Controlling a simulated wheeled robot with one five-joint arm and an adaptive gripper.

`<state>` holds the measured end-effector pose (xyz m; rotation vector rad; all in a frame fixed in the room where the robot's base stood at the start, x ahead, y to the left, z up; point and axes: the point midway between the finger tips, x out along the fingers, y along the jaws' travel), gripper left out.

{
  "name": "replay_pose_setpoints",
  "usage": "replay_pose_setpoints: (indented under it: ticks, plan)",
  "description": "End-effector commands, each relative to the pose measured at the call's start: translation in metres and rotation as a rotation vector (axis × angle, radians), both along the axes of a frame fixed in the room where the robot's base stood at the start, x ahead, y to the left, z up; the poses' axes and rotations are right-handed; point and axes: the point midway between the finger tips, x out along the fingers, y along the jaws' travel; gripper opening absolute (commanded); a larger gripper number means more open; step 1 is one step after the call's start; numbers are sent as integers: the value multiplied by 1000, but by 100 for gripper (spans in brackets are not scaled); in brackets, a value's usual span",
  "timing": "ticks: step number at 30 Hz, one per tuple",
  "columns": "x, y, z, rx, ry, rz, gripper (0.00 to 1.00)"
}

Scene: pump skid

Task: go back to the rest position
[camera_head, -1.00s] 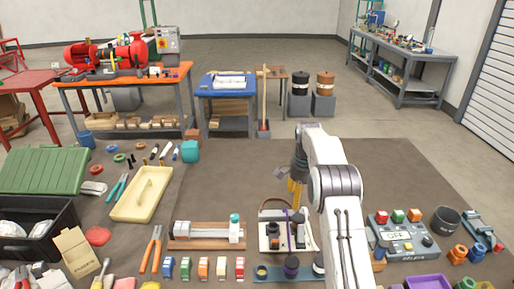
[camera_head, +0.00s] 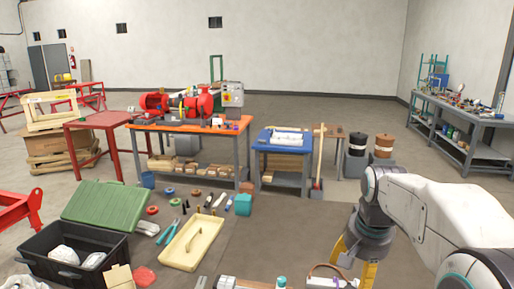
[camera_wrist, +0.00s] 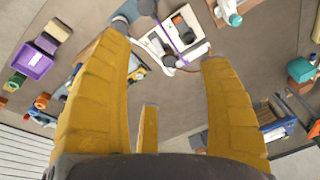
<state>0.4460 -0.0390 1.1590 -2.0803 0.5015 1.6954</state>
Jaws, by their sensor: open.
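My gripper (camera_head: 353,264) is at the lower right of the head view, its yellow fingers pointing down at the end of my white arm. In the wrist view my gripper (camera_wrist: 165,75) shows its yellow fingers spread wide apart, with nothing between them. Beyond the fingertips, a white board with a purple strap (camera_wrist: 178,40) lies on the brown work surface, apart from the fingers. It shows only in part at the bottom edge of the head view, beside my gripper.
An orange-topped bench (camera_head: 190,125) with a red pump (camera_head: 180,102) stands behind. A blue table (camera_head: 285,143) is to its right. A black crate (camera_head: 75,265), a green lid (camera_head: 108,207) and a cream tray (camera_head: 192,244) lie at left. The brown surface (camera_head: 290,225) is bare mid-view.

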Motion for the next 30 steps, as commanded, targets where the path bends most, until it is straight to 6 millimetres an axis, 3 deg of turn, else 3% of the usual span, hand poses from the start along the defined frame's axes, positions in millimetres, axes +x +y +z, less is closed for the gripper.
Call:
replay_pose_setpoints:
  ticks: [1,7,15,21,30]
  plan:
    - [-18,5,5,-8,-14,40,71]
    - [-79,19,11,-43,-63,195,71]
    - [-154,32,-5,-93,-120,385,71]
    - [-190,37,-21,-120,-147,481,71]
    - [-209,38,-32,-137,-163,534,71]
